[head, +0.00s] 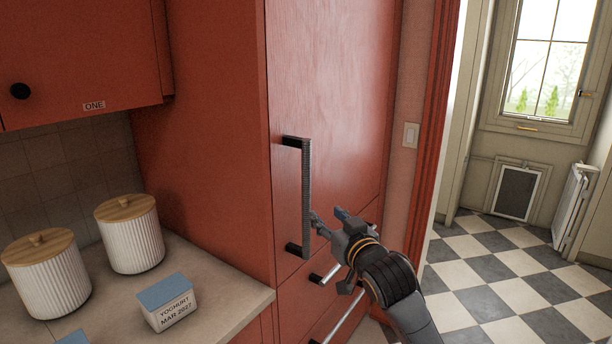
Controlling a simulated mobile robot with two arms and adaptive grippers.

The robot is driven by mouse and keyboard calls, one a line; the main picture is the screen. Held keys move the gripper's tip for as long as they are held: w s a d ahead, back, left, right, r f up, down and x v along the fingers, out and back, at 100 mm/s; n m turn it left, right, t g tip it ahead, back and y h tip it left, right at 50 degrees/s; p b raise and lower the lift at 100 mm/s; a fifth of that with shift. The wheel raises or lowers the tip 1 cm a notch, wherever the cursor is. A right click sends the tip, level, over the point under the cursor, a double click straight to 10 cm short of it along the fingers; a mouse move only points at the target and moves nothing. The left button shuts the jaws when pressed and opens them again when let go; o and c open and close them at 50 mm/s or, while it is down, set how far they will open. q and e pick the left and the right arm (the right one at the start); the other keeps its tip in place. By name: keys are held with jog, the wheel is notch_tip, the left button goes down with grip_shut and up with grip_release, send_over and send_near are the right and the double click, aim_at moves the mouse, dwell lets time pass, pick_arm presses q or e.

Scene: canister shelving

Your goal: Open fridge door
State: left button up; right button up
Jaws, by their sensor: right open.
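The fridge door (335,90) is a tall red wooden panel in the middle of the head view, and it looks closed. Its handle (307,195) is a long vertical ribbed bar with dark mounts at top and bottom. My right gripper (322,250) is open, at the lower part of the handle and just to its right. One finger reaches up close to the bar; I cannot tell whether it touches. The gripper hides part of the door's lower edge. My left gripper is not in view.
Below the door are drawers with bar handles (335,325). A doorway at right opens onto a checkered floor (510,290).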

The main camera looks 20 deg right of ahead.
aim_at(308, 184)
jog(key=shift+t, duration=0.3)
jog(key=w+r+p, duration=0.1)
jog(key=w, duration=0.3)
jog(key=w+r+p, duration=0.1)
jog(key=w, duration=0.2)
jog(key=w+a+r+p, duration=0.1)
jog(key=w, duration=0.3)
jog(key=shift+w, duration=0.35)
jog(key=shift+w+p, duration=0.4)
jog(key=shift+w, duration=0.4)
grip_shut()
jog(key=shift+f, duration=0.1)
